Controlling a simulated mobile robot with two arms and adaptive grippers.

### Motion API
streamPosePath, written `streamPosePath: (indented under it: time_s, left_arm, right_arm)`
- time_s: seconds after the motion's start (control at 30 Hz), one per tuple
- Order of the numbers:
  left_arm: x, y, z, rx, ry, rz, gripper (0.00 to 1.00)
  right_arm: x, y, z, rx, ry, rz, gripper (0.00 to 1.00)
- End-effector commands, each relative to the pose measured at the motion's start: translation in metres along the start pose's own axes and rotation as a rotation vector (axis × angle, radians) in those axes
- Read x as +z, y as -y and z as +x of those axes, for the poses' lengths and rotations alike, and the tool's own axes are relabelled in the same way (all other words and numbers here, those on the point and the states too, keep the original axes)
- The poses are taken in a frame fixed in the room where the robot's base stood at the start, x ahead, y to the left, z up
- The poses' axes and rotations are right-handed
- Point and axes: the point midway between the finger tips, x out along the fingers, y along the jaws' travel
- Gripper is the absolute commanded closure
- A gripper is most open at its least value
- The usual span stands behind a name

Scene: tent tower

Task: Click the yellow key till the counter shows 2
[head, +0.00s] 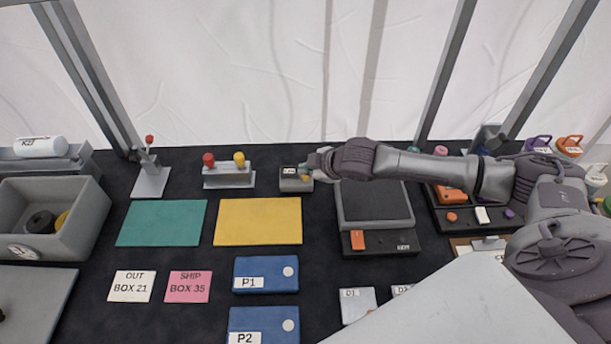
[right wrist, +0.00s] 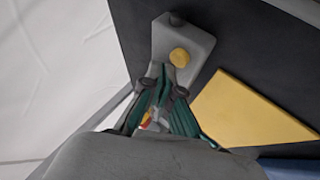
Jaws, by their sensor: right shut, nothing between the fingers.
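The small grey key box (head: 293,185) stands at the back middle of the dark table. A pale label on its top is too small to read. In the right wrist view the box shows with a round yellow key (right wrist: 180,57) on its face. My right gripper (head: 308,172) is at the box's right side in the head view and hides part of it. In the right wrist view its shut, empty fingers (right wrist: 163,82) end close to the yellow key; I cannot tell whether they touch it. My left gripper is not in view.
A grey stand (head: 229,178) with a red and a yellow knob is left of the box. A yellow mat (head: 258,221) lies in front. A dark-topped device (head: 375,203) with an orange switch stands right, under my arm. A lever stand (head: 150,181) is further left.

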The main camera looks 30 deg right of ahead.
Motion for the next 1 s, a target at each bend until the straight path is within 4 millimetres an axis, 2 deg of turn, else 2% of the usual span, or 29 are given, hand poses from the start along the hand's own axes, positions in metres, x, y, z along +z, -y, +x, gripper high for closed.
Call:
streamPosePath:
  time_s: [1.0]
  left_arm:
    - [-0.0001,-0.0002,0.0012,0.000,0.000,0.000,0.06]
  right_arm:
    - [0.0056,0.0057,0.0075,0.000,0.001,0.000,1.00]
